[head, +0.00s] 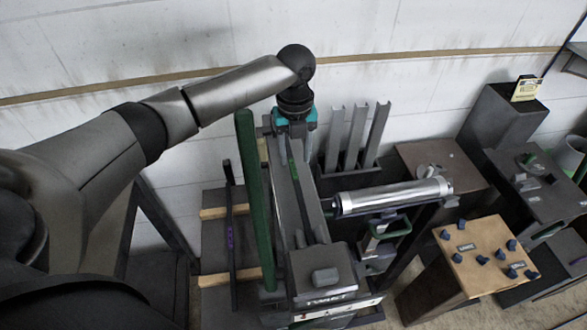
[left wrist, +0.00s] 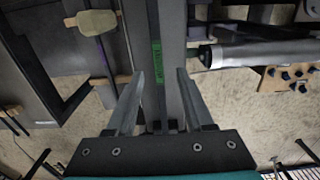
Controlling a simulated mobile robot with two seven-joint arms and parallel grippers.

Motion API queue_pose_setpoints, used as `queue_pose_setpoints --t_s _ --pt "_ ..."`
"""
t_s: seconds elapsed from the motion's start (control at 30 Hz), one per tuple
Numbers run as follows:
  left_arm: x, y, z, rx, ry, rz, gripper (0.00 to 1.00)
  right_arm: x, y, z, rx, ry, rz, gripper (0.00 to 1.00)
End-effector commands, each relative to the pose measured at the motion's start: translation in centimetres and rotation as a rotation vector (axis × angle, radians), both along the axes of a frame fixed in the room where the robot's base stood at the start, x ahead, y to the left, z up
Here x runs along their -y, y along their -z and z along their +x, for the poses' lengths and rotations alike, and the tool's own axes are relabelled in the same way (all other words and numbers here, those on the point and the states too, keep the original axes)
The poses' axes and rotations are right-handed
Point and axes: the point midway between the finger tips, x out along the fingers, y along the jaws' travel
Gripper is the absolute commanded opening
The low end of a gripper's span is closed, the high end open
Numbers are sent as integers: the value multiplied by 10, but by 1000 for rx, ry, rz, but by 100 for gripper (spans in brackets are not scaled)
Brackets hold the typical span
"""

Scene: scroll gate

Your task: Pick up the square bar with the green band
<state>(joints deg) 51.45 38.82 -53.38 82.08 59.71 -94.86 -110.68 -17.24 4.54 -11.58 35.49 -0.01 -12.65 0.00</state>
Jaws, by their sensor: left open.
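The square bar with the green band (head: 294,172) is long and dark grey. It lies lengthwise on the grey machine (head: 322,270) in the head view, its far end hidden under my left gripper (head: 294,126). In the left wrist view the green band (left wrist: 156,57) shows on the bar just beyond my fingertips. My left gripper (left wrist: 160,72) is open and points at the bar, one finger on each side of it in the picture. I cannot tell whether the fingers are level with the bar or above it. My right gripper is not in view.
A tall green post (head: 255,200) stands close left of the bar. A dark bar with a purple band (head: 230,236) is further left. A shiny cylinder (head: 392,196) is at the right, before several upright grey channels (head: 355,137). A wooden board with blue knobs (head: 487,255) stands front right.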

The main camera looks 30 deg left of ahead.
Motion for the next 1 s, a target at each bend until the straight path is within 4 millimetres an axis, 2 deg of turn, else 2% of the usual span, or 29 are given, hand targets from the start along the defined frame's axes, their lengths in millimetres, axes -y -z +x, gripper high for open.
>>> queue_pose_setpoints --t_s 0.2,0.5,1.0 --pt "-2 31 -2 -2 -1 1 52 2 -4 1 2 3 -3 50" --pt "-3 36 -1 1 0 1 52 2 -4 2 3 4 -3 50" --pt "-3 36 -1 1 0 1 0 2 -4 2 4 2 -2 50"
